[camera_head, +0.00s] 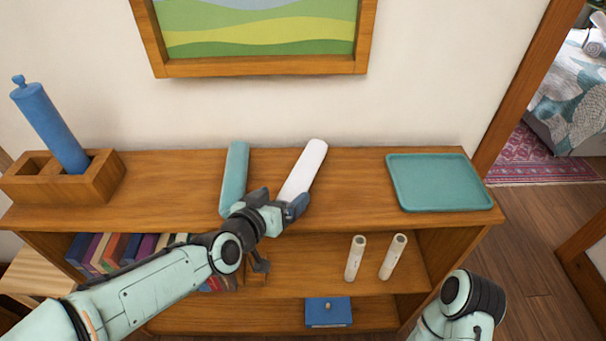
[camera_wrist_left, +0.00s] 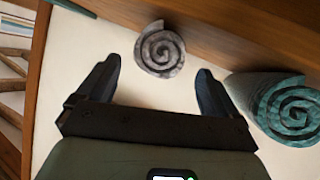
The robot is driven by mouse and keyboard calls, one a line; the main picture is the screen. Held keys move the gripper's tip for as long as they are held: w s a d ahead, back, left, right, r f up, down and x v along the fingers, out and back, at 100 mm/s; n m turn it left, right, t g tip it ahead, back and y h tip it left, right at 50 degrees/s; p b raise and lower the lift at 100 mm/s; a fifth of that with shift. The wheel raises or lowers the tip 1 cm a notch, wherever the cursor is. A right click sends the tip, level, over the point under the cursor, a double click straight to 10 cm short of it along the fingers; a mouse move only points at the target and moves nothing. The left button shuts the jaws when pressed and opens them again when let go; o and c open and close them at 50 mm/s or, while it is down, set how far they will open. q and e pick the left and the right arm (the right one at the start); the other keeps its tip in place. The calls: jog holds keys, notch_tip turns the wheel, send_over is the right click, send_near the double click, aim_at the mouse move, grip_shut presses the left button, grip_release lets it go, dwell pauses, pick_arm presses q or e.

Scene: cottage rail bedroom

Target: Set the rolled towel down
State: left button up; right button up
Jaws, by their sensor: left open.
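A white rolled towel (camera_head: 304,170) lies on the shelf top, slanting toward the back wall. A teal rolled towel (camera_head: 235,175) lies to its left, apart from it. My left gripper (camera_head: 278,201) is at the near end of the white towel, which it partly hides in the head view. In the left wrist view the gripper (camera_wrist_left: 158,72) has its fingers spread, with the spiral end of the white towel (camera_wrist_left: 160,50) between and just beyond the tips. The teal towel's spiral end (camera_wrist_left: 290,108) is to the right, outside the fingers. My right gripper is out of sight.
On the shelf unit (camera_head: 350,215), a teal tray (camera_head: 440,182) is at the right and a wooden holder (camera_head: 100,180) with a blue cylinder (camera_head: 50,125) at the left. Books, two pale tubes (camera_head: 355,258) and a blue box (camera_head: 328,312) are below. Clear wood lies right of the white towel.

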aim_at(292, 188)
pick_arm(q)
jog(key=x, duration=0.5)
jog(key=shift+w+d+r, duration=0.1)
jog(key=shift+d, duration=0.05)
jog(key=c, duration=1.1)
jog(key=shift+r, duration=0.1)
